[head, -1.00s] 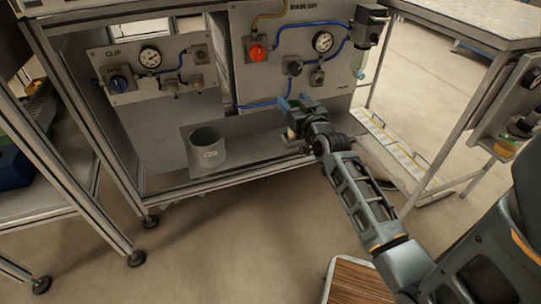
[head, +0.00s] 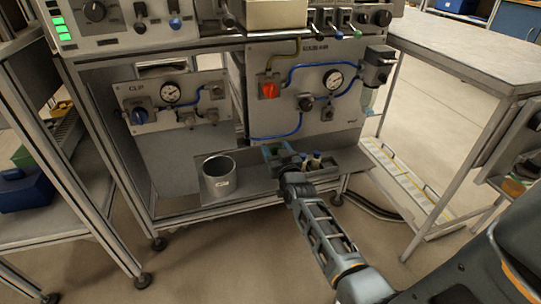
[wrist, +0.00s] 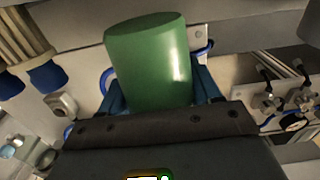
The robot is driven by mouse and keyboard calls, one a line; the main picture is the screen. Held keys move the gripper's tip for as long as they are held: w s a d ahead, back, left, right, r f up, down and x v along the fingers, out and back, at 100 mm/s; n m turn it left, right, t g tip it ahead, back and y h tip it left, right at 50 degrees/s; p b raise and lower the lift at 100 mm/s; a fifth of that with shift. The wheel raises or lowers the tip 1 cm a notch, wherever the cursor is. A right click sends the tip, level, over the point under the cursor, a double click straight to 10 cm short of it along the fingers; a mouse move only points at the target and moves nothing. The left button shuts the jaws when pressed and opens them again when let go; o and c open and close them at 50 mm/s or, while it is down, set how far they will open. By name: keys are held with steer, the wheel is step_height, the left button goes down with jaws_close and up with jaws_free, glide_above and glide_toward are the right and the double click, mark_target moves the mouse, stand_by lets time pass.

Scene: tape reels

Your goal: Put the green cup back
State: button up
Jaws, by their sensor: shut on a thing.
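The green cup (wrist: 150,65) fills the middle of the wrist view, between the two blue fingers of my gripper (wrist: 160,95). My gripper is shut on it. In the head view, my gripper (head: 277,152) is over the lower shelf, in front of the pressure panel with the orange knob. Only a small part of the green cup (head: 272,150) shows there between the fingers. I cannot tell its height above the shelf.
A grey metal cylinder (head: 219,178) stands open-topped on the lower shelf (head: 185,203), left of my gripper. Small bottles (head: 316,160) stand right of my gripper. Behind are the CLIP panel (head: 150,115) and the larger panel (head: 340,110) with blue hoses.

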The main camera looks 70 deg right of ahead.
steer(key=shift+w+a+f, duration=0.25)
steer(key=shift+w+f, duration=0.35)
steer(key=shift+w, duration=0.3)
step_height(320, 180, down, 4)
steer(key=b, duration=0.2)
steer(key=shift+b, duration=0.3)
steer(key=shift+f, duration=0.15)
steer(key=o, duration=1.1)
